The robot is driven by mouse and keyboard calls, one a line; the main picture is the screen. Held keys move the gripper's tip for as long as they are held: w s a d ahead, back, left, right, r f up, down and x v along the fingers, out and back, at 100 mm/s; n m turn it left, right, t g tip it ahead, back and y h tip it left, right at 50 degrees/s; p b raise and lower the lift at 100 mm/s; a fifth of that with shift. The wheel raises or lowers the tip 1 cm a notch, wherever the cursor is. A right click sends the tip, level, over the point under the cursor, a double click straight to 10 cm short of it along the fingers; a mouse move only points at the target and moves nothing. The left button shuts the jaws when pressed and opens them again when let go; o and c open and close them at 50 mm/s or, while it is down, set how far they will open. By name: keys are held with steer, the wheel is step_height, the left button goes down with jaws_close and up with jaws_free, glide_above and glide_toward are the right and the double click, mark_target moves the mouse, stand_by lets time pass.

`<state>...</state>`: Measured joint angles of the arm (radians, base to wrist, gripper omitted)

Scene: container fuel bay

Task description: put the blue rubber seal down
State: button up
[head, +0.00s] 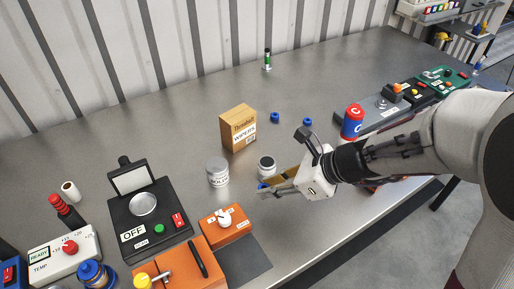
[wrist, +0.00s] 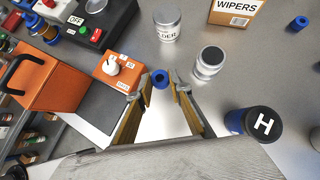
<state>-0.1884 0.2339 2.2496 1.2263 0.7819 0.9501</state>
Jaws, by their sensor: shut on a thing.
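The blue rubber seal (wrist: 160,79) is a small ring between my fingertips in the wrist view. My gripper (wrist: 163,80) is shut on it, with the dark mat and bare metal bench near it. In the head view my gripper (head: 264,189) is low over the front of the bench, and the seal (head: 262,186) shows as a small blue patch at its tips. I cannot tell whether the seal touches the bench. Two other blue rings stand apart at the back, one left (head: 275,117) and one right (head: 307,122).
A solder tin (head: 218,172), a dark-topped jar (head: 266,166) and a wipers box (head: 238,128) stand behind my gripper. An orange box with a white knob (head: 226,224) and a dark mat (head: 245,262) are at left. A canister marked H (wrist: 262,122) is at right in the wrist view.

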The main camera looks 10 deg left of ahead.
steer(key=shift+s+a+f, duration=0.15)
steer(key=shift+a+f, duration=0.2)
steer(key=shift+a, duration=0.2)
steer(key=w+a+r+n+g, duration=0.1)
steer(key=w+a+r, duration=0.5)
steer(key=w+a, duration=0.5)
step_height(320, 180, up, 10)
steer(key=m+t, duration=0.3)
glide_above(242, 116)
steer(key=shift+f, duration=0.15)
steer(key=shift+h, duration=0.3)
steer(key=shift+f, duration=3.15)
